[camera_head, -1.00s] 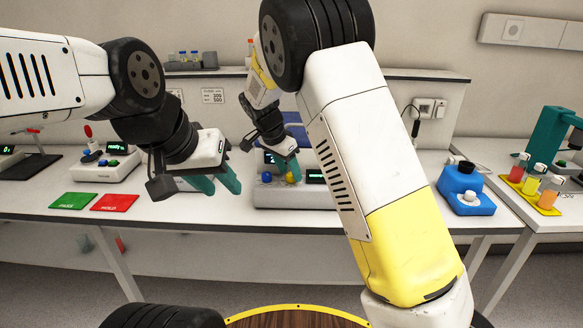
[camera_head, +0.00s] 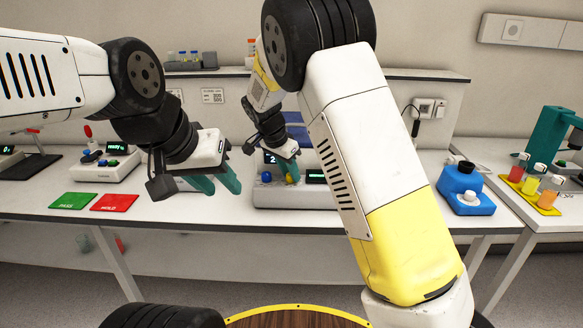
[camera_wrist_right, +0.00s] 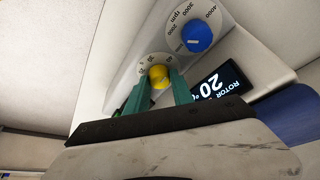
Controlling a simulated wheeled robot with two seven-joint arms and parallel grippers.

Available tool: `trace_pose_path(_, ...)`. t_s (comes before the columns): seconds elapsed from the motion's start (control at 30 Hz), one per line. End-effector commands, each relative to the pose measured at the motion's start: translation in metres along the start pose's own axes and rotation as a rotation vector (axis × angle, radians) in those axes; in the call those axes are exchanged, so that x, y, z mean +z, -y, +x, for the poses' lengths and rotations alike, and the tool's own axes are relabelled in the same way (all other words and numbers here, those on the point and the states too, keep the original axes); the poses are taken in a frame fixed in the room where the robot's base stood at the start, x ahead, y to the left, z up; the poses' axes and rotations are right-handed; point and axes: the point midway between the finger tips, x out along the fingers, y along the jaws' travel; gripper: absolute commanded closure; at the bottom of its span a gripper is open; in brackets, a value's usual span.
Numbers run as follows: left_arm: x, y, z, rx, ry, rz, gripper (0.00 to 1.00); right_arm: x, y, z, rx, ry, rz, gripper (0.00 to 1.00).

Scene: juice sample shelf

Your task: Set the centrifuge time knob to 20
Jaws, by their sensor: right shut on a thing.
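The centrifuge (camera_head: 292,197) is a pale box on the bench, with small dark displays. Its yellow knob (camera_wrist_right: 159,76) has a white numbered dial around it, partly hidden by my fingers; I cannot read its setting with certainty. The yellow knob also shows in the head view (camera_head: 289,180). My right gripper (camera_head: 287,176) is shut on the yellow knob, with a green finger on each side. A blue knob (camera_wrist_right: 196,38) with an rpm dial sits beside it. A display (camera_wrist_right: 221,82) reads "ROTOR 20°". My left gripper (camera_head: 223,187) appears open and empty, left of the centrifuge.
A green pad (camera_head: 73,201) and a red pad (camera_head: 114,203) lie at the left, before another device (camera_head: 104,169). A blue device (camera_head: 466,190) stands at the right, near a yellow rack (camera_head: 535,200) of tubes. The front bench edge is clear.

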Motion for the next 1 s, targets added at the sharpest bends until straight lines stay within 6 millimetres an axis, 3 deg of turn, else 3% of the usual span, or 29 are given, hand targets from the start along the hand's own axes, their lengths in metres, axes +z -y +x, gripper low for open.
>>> trace_pose_path(0.27,0.0,0.0,0.0,0.0,0.0,0.0,0.64,-0.0005,-0.0015,-0.0007,-0.064,0.001,-0.15,1.0)
trace_pose_path(1.0,0.0,0.0,0.0,0.0,0.0,0.0,0.64,-0.0038,-0.0052,0.0004,-0.332,0.0,-0.788,1.0)
